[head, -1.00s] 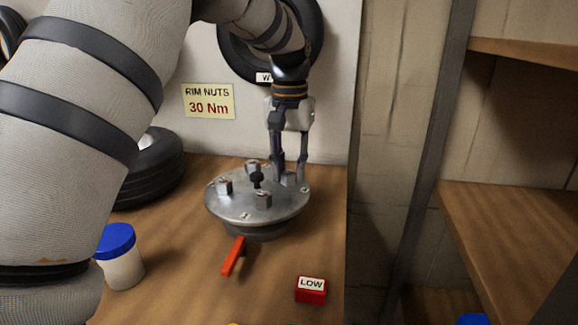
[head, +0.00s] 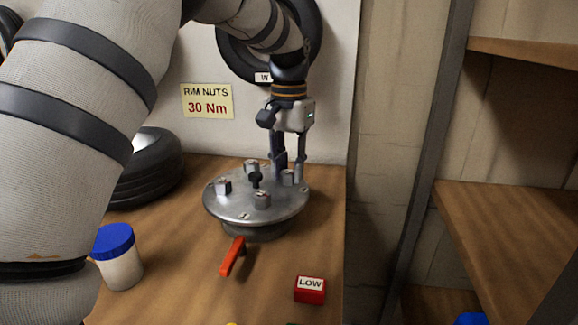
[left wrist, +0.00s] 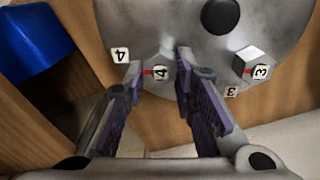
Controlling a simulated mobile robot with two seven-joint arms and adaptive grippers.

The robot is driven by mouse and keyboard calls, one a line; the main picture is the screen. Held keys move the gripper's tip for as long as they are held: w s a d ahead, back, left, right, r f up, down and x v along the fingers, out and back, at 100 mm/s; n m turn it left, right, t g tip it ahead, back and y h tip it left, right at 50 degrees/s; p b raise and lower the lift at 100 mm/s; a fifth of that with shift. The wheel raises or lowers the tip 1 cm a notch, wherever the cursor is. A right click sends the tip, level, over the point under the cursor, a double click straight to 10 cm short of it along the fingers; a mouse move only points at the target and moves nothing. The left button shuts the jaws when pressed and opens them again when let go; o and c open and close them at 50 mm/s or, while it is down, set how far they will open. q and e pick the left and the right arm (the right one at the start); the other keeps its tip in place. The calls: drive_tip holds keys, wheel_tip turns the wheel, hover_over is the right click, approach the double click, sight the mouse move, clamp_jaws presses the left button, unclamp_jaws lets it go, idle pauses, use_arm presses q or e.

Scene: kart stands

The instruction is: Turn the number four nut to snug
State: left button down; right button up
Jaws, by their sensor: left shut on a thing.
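The number four nut (left wrist: 158,68) is a grey block with a "4" and a red mark, beside a "4" tag (left wrist: 120,55) on the round metal plate (left wrist: 170,20). My left gripper (left wrist: 160,72) points down and is shut on this nut, one finger on each side. In the head view the left gripper (head: 289,172) stands at the plate's back right, with the nut (head: 289,178) partly hidden between the fingers. The number three nut (left wrist: 250,65) is beside it, apart from the fingers. My right gripper is not in view.
An orange-red lever (head: 233,257) sticks out below the plate. A red "LOW" block (head: 311,290) and a blue-lidded jar (head: 118,256) stand on the bench. A sign (head: 207,101) reads "RIM NUTS 30 Nm". A tyre (head: 150,172) lies behind, left.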

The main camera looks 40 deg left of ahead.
sight(289, 171)
use_arm(q)
drive_tip(key=c, duration=1.3)
unclamp_jaws()
wheel_tip(289, 171, up, 12)
